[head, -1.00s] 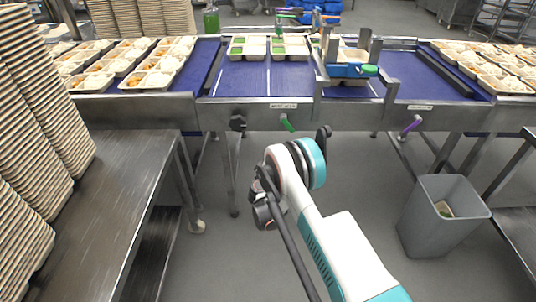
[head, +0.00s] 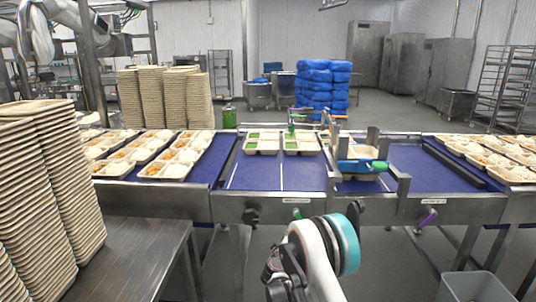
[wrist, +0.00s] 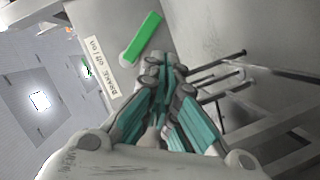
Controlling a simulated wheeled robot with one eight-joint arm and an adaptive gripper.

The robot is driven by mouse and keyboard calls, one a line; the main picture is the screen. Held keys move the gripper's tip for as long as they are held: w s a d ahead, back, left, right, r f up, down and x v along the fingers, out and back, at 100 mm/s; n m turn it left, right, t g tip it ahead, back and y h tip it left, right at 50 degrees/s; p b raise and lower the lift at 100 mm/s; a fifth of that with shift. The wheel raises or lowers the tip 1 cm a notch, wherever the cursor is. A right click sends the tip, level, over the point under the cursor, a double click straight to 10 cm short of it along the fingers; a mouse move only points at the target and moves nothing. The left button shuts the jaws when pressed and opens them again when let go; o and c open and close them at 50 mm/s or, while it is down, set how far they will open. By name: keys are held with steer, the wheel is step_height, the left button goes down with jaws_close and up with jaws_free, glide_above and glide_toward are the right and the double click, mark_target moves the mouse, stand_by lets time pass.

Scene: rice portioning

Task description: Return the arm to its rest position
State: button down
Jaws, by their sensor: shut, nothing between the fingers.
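My gripper (wrist: 163,75) shows in the wrist view with its teal-sided fingers together and nothing between them. A green lever (wrist: 143,38) and a brake label (wrist: 100,68) on a metal surface appear beyond the fingertips; I cannot tell how far away they are. In the head view my white and teal arm rises from the bottom edge, in front of the conveyor (head: 270,172). My gripper cannot be made out there.
Stacks of empty trays (head: 62,175) stand on a steel table (head: 140,255) at left. Filled trays (head: 172,165) lie on the conveyor's left side. A blue sealing unit (head: 360,166) sits on the belt. A grey bin (head: 474,288) stands at lower right.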

steer(key=s+d+r+m+g, duration=0.1)
steer(key=s+d+r, duration=0.15)
steer(key=r, duration=0.55)
steer(key=s+d+r+m+g, duration=0.15)
steer(key=d+r, duration=0.25)
steer(key=r, duration=0.5)
steer(key=s+d+r+m+g, duration=0.2)
steer(key=s+d+r+m, duration=0.15)
steer(key=s+r, duration=0.8)
steer(key=s+d+r+g+y, duration=0.1)
steer(key=s, duration=0.8)
steer(key=s+d+r+g+y, duration=0.1)
steer(key=s+d+r, duration=0.1)
steer(key=s, duration=0.7)
steer(key=s+a+f+m+y, duration=0.1)
steer(key=s+f, duration=0.1)
steer(key=s, duration=0.8)
steer(key=s+a+f+m+g+y, duration=0.1)
steer(key=s+f, duration=0.1)
steer(key=s, duration=0.8)
steer(key=shift+a+f+y, duration=0.25)
steer(key=shift+y, duration=0.15)
